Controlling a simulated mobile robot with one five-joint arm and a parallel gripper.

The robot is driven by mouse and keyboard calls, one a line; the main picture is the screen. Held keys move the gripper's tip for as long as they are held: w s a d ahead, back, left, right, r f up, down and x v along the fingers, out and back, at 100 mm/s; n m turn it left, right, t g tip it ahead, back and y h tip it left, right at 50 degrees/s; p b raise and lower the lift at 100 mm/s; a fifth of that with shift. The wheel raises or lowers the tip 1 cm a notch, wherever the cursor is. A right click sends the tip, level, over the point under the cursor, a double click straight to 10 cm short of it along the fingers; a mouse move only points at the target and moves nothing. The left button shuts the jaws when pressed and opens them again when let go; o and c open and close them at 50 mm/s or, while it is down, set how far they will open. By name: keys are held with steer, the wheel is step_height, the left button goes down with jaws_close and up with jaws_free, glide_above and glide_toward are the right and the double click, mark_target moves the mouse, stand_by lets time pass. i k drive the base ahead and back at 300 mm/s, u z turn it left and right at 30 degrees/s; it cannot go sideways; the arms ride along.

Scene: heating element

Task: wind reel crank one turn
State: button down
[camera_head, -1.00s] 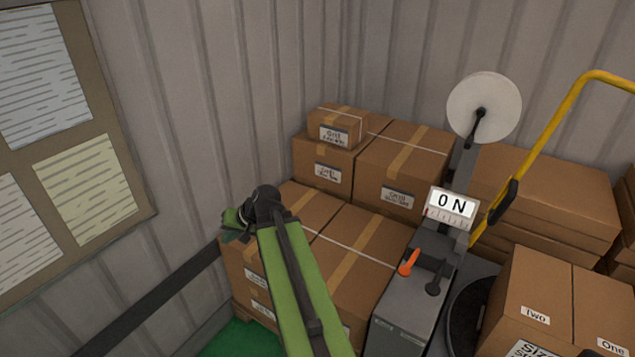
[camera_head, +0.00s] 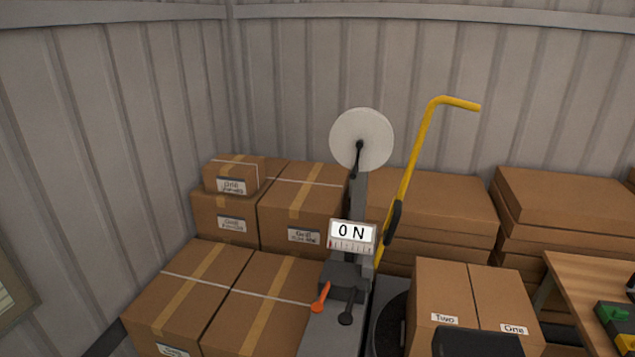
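A pale round reel (camera_head: 362,139) sits at the top of a grey post in the middle of the view. A dark crank arm (camera_head: 356,160) runs down from the reel's centre. An orange-handled lever (camera_head: 321,297) and a black-knobbed lever (camera_head: 347,308) stick out of the grey machine body (camera_head: 318,335). My gripper is not in view. A dark shape at the bottom edge is only partly visible and I cannot tell what it is.
Stacked cardboard boxes (camera_head: 271,291) fill the left side of the machine. A yellow bent handle (camera_head: 425,130) rises just right of the reel. Boxes labelled "Two" and "One" (camera_head: 440,290) stand at lower right. A wooden table (camera_head: 590,277) is at the right edge.

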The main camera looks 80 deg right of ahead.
mark_target(360, 144)
steer(key=u, duration=0.25)
steer(key=k, duration=1)
steer(key=z, duration=0.5)
steer(key=i, duration=0.5)
steer(key=u, duration=0.05)
